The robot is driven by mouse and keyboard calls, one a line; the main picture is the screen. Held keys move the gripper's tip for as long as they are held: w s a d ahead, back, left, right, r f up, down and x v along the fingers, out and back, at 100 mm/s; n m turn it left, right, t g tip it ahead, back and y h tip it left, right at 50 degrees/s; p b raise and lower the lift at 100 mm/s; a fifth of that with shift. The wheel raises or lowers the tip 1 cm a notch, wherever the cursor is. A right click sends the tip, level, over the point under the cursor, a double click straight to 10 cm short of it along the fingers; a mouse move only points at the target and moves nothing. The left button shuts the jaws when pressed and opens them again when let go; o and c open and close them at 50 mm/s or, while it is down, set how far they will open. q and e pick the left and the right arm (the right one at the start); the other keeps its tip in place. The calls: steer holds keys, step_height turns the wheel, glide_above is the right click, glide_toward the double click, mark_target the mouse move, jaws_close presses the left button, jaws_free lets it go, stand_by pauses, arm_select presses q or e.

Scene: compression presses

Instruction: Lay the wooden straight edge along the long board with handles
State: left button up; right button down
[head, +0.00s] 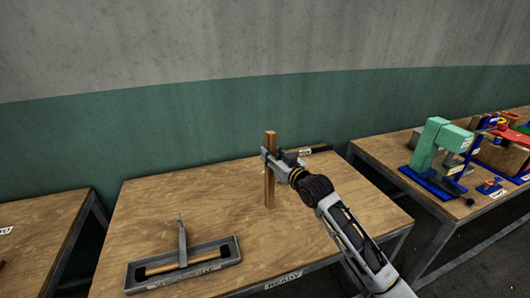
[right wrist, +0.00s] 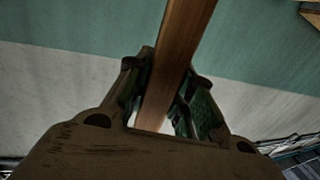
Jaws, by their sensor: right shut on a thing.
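The wooden straight edge (head: 270,190) is a long brown bar held upright over the middle table. My right gripper (head: 268,158) is shut on it a little above its middle. The right wrist view shows the bar (right wrist: 180,55) between the two fingers (right wrist: 165,90). I cannot tell whether its lower end touches the table. No long board with handles can be clearly made out. A dark, partly hidden object with a white label (head: 306,152) lies at the table's back edge behind my gripper. My left gripper is not in view.
A grey tray (head: 137,287) at the table's front left holds a wooden rod and an upright grey piece. A "READY" label (head: 283,281) is on the front edge. The table's middle left is clear. A green press (head: 437,142) stands on the right table.

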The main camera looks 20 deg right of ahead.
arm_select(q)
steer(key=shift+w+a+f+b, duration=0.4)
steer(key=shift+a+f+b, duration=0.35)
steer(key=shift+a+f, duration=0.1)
arm_select(e)
steer(key=v, duration=1.1)
steer(key=shift+s, duration=0.3)
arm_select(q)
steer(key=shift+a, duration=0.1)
arm_select(e)
steer(key=shift+r, duration=0.1)
steer(key=shift+s, duration=0.1)
